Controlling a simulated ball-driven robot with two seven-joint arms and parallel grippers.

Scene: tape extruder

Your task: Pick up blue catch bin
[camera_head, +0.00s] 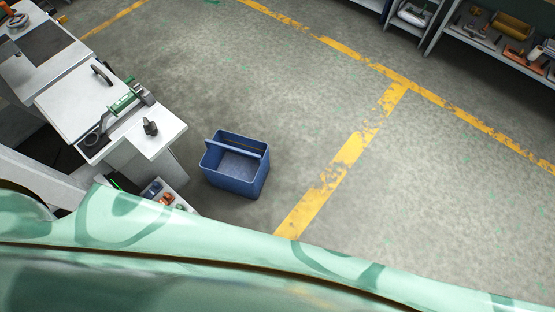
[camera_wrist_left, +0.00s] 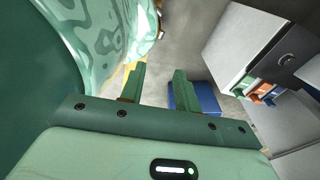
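The blue catch bin (camera_head: 236,165) stands upright on the floor in the head view, just right of the white machine. It is open at the top, looks empty, and has a bar handle across it. In the left wrist view the bin (camera_wrist_left: 206,97) shows beyond the fingers, partly hidden by the right-hand finger. My left gripper (camera_wrist_left: 158,75) is open, with a clear gap between its two green fingers and nothing between them. It is apart from the bin. Neither gripper shows in the head view, and my right gripper is in neither view.
The white machine (camera_head: 160,137) stands close on the bin's left, with a small tray of coloured parts (camera_head: 165,192) low at its side. Open grey floor lies to the right, crossed by yellow lines (camera_head: 340,165). Shelves with tools (camera_head: 480,35) stand at the far upper right.

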